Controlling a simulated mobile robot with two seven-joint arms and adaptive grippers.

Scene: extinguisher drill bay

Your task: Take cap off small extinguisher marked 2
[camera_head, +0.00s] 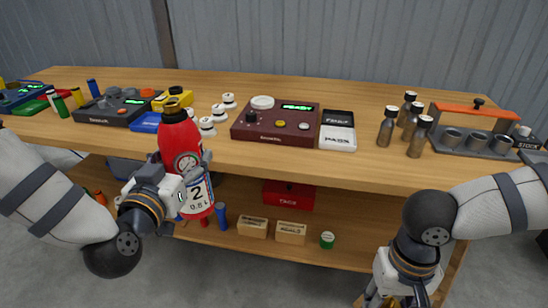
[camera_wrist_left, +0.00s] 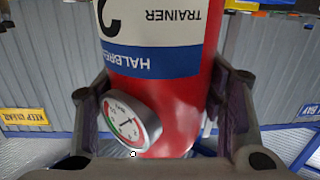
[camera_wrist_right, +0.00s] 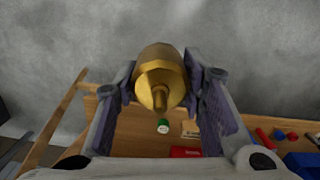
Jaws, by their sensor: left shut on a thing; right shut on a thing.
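The small red extinguisher (camera_head: 180,140) stands upright in my left gripper (camera_head: 187,172), in front of the shelf. Its white label reads 2, and a round gauge (camera_wrist_left: 126,118) shows in the left wrist view. The left fingers close around its red body (camera_wrist_left: 165,95). A brass-coloured neck (camera_head: 172,104) shows at its top. My right gripper (camera_wrist_right: 160,85) is shut on a brass cap-like piece (camera_wrist_right: 160,75) with a thin stem. That gripper is low at the right in the head view, well apart from the extinguisher; the brass piece shows only partly there (camera_head: 371,299).
The wooden bench (camera_head: 360,170) holds a maroon console (camera_head: 275,122), white knobbed pieces, several dark bottles (camera_head: 387,127) and an orange-handled rack (camera_head: 475,128). Open floor lies in front.

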